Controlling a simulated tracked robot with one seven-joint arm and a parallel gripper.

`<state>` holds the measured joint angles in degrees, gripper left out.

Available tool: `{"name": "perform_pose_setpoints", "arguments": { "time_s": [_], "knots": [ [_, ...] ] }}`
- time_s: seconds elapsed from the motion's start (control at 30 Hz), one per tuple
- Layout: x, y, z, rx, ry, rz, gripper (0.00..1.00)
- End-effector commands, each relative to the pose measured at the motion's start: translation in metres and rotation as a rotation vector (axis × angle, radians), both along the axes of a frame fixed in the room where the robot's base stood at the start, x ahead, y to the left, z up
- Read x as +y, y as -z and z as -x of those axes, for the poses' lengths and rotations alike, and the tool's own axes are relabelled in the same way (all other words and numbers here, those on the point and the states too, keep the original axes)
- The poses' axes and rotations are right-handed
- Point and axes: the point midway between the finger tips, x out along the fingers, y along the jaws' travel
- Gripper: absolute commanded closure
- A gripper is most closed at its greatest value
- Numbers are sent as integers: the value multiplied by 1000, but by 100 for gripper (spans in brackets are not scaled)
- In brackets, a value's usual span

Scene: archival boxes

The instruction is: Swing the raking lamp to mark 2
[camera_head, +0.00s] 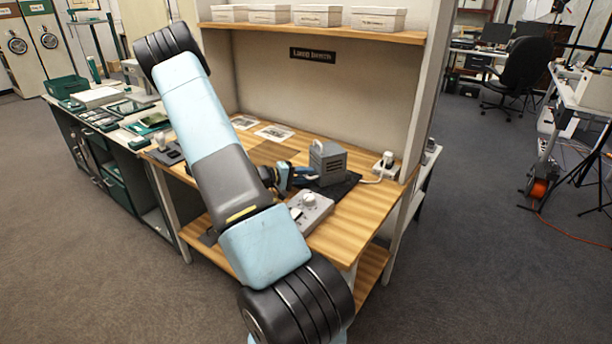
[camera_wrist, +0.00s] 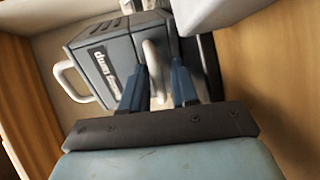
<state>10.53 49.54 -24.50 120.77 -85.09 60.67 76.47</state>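A grey vented housing (camera_head: 328,162) stands on a dark mat on the wooden bench. In the wrist view the same housing (camera_wrist: 103,62) fills the upper left, with an upside-down label that seems to begin with "lamp" and a pale loop handle on its left side. My gripper (camera_head: 308,174) is at the housing's near left side. In the wrist view my gripper's two blue fingers (camera_wrist: 158,90) stand apart on either side of a pale curved lever (camera_wrist: 154,66). The left finger is close to the lever; contact is unclear. No numbered mark is readable.
A grey control box with a round knob (camera_head: 310,210) sits at the bench's front edge, close to my gripper. A small device (camera_head: 385,166) stands right of the housing. Papers (camera_head: 273,132) lie behind. A shelf (camera_head: 300,30) with several boxes hangs above.

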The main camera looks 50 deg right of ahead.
Motion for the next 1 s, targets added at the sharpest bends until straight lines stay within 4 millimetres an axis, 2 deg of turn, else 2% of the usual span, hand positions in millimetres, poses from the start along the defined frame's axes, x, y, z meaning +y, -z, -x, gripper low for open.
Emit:
{"name": "perform_pose_setpoints", "arguments": {
  "time_s": [0.17,0.5,1.0],
  "knots": [
    [0,0,0,0,0,0,71],
    [0,0,0,0,0,-1,100],
    [2,1,1,2,-13,-2,100]
  ]
}}
